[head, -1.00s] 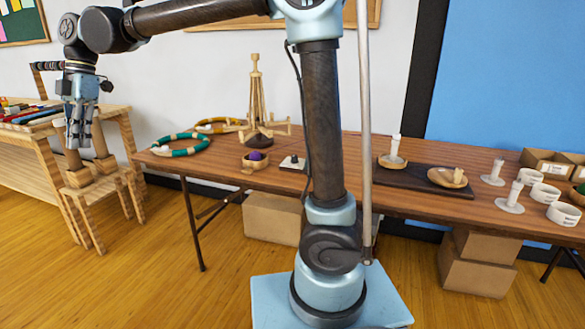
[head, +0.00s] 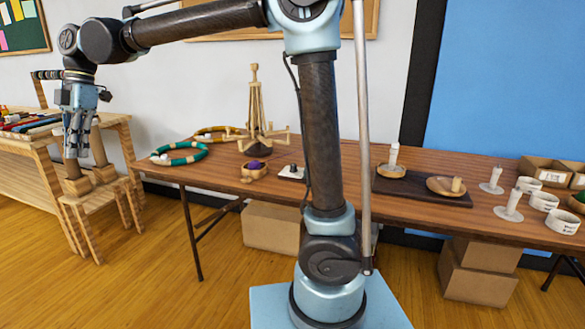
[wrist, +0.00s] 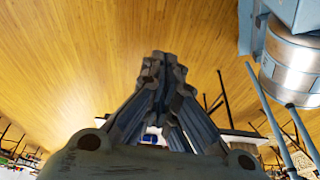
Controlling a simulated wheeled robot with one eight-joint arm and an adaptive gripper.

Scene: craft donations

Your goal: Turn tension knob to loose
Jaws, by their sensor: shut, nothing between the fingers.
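A small white block with a dark knob on top (head: 291,171) sits on the long brown table; I cannot tell for certain that it is the tension knob. My gripper (head: 73,152) hangs fingers down at the far left, by the pale wooden frame and stool, well away from that block. In the wrist view my gripper (wrist: 160,65) has its fingers together with nothing between them, and wood floor shows beyond. No loose or tight marking can be read.
A wooden loom-like bench (head: 30,165) stands at left. Cardboard boxes (head: 272,229) are under the table.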

